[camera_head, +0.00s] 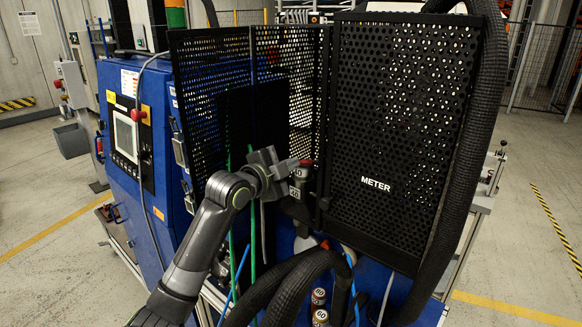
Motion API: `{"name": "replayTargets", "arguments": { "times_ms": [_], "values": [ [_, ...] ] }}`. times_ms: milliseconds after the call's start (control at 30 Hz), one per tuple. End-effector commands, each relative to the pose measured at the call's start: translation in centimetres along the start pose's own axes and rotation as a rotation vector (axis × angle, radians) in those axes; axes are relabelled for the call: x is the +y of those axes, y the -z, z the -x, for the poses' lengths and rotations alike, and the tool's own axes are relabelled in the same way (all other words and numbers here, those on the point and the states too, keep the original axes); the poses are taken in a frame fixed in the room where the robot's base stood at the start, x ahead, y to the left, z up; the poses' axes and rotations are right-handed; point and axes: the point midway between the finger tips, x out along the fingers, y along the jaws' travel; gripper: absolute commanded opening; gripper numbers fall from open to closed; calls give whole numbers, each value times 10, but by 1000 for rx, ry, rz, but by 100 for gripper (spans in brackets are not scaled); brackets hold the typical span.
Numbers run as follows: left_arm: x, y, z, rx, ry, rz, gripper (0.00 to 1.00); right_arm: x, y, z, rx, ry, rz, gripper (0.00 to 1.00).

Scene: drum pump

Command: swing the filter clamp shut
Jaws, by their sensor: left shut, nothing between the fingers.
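My left arm comes in from the lower left, and its gripper (284,166) is shut and empty in front of the perforated black guard. Its fingertips are close beside a small red-tipped part (306,162) on top of a pale metal fitting with a dark label (298,188). I cannot tell whether they touch. I cannot tell for sure which part is the filter clamp; the red-tipped part may be its handle. The gripper hides some of what lies behind it. My right gripper is not in view.
The black guard panel marked METER (410,120) stands right of the gripper. A thick black hose (470,140) runs down its right side, and black hoses (285,285) curve below. A blue cabinet with a screen (125,138) stands left. Green lines (252,235) hang near the gripper.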

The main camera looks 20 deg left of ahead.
Motion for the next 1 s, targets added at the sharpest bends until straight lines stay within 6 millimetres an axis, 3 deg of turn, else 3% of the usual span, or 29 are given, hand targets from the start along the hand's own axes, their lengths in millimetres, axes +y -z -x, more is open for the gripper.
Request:
{"name": "replayTargets", "arguments": {
  "times_ms": [367, 533, 1000],
  "values": [
    [0, 0, 0, 0, 0, 0, 0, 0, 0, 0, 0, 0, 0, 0],
    [1, -1, 10, 0, 2, -2, 0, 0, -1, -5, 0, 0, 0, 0],
    [2, -2, 94, -2, 1, -8, 0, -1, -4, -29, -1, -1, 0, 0]
  ]
}}
